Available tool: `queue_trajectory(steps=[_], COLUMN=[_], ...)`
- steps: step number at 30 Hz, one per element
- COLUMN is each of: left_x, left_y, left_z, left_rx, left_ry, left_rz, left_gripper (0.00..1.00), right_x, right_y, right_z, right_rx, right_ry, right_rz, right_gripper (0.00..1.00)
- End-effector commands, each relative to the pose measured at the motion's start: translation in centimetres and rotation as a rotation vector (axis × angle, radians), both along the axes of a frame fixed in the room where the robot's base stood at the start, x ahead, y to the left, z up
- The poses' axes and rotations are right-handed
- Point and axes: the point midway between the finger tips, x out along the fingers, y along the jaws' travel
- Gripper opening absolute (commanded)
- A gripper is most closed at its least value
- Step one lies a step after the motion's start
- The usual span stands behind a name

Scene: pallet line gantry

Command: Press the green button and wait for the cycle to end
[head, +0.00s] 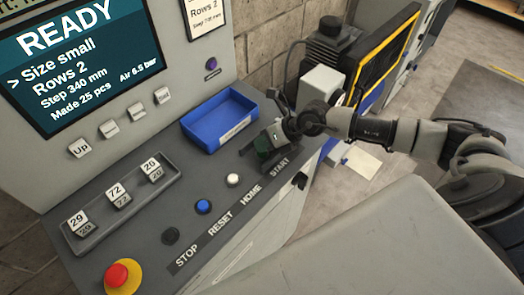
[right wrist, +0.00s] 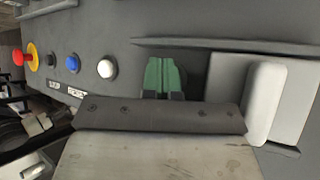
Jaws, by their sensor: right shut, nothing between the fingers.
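The console (head: 120,230) has a row of buttons; the START label (head: 280,165) marks the right end. My right gripper (head: 264,148) is shut and empty, its fingertips over the spot by START. In the right wrist view the shut fingers (right wrist: 165,78) point at the panel. Green shows at the fingertips, but I cannot tell fingers from green button, or whether they touch. The screen (head: 80,65) reads READY, Size small, Rows 2, Made 25 pcs. My left gripper is in neither view.
A white button (head: 233,180), blue button (head: 204,206), black button (head: 170,236) and red mushroom button (head: 118,275) line the panel. A blue tray (head: 218,122) sits behind my gripper. A machine with a yellow-edged dark panel (head: 385,50) stands beyond.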

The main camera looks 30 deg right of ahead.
Motion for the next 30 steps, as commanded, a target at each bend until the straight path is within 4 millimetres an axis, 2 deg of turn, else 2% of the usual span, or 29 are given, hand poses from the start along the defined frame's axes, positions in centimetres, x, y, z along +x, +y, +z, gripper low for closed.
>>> queue_trajectory(steps=[30], left_x=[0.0], left_y=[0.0], left_z=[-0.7], left_rx=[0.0], left_ry=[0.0], left_rz=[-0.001], left_gripper=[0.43], right_x=[-0.4], right_y=[0.1], right_z=[-1.6], right_rx=[0.0], right_ry=[0.017], right_rz=[0.001], right_gripper=[0.0])
